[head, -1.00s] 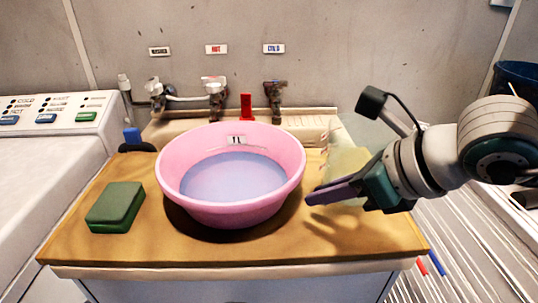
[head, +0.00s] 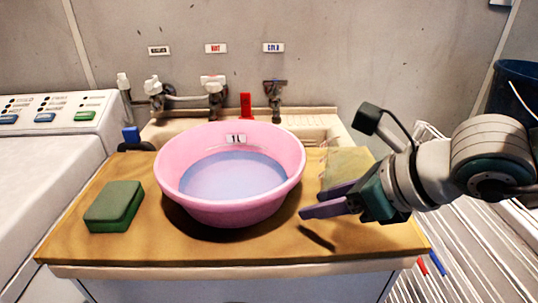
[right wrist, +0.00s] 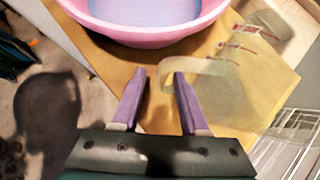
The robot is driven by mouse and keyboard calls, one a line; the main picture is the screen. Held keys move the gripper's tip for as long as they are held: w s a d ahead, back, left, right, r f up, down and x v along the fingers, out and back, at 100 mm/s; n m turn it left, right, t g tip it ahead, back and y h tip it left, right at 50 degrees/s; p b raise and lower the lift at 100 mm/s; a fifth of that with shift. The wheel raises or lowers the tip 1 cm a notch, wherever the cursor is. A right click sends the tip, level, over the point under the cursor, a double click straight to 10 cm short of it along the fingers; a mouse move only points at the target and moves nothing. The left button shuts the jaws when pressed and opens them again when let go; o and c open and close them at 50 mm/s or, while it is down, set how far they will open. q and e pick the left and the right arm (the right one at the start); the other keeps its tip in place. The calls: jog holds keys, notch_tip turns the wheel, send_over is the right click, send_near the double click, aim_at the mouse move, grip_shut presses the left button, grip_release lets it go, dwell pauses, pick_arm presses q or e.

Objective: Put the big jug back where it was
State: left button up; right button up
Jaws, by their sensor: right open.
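The big jug is a see-through, yellowish vessel with red markings (right wrist: 250,85) at the right of the right wrist view. In the head view the jug (head: 346,165) is faint at the board's right back, partly behind my right gripper (head: 322,203). A pale band, apparently the jug's handle (right wrist: 205,70), is close to the right-hand fingertip; contact cannot be told. My left gripper is out of view.
A pink basin (head: 178,165) of bluish liquid, labelled 1L, stands mid-board, just left of my right gripper. A green sponge (head: 114,206) lies left on the wooden board (head: 130,243). Taps and a sink (head: 325,125) are behind. The board's front right is clear.

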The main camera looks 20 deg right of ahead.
jog(key=shift+s+d+r, duration=0.1)
jog(key=shift+s+r, duration=0.05)
jog(key=shift+r, duration=0.2)
jog(key=p+v, duration=0.1)
jog(key=v, duration=1)
jog(key=s+a+r+m+t+y, duration=0.1)
jog(key=a+r+m+y, duration=0.1)
jog(key=a+r+y, duration=0.35)
jog(key=s+a+r+m+t+y, duration=0.1)
jog(key=a+r+m+y, duration=0.15)
jog(key=a, duration=0.55)
notch_tip(320, 180, up, 10)
jog(key=w+d+m+t, duration=0.1)
jog(key=w+m+t, duration=0.1)
jog(key=m+t, duration=0.65)
jog(key=w+d+f+m+t+h, duration=0.1)
jog(key=w+d+f+m+h, duration=0.15)
jog(key=d+m+h, duration=1.1)
jog(key=s+d+f+m+g+h, duration=0.2)
jog(key=s+f+m+g+h, duration=0.15)
jog(key=f+m+g, duration=0.55)
jog(key=s+a+f+m+g+y, duration=0.2)
jog(key=s+a+f+g, duration=0.1)
jog(key=s+f, duration=0.3)
jog(key=s+a+f+m+g+y, duration=0.2)
jog(key=s+a+f+g, duration=0.1)
jog(key=s+f, duration=0.4)
jog(key=shift+s+a+f+m+g+y, duration=0.2)
jog(key=shift+s+a+m+g+y, duration=0.2)
jog(key=shift+s, duration=0.55)
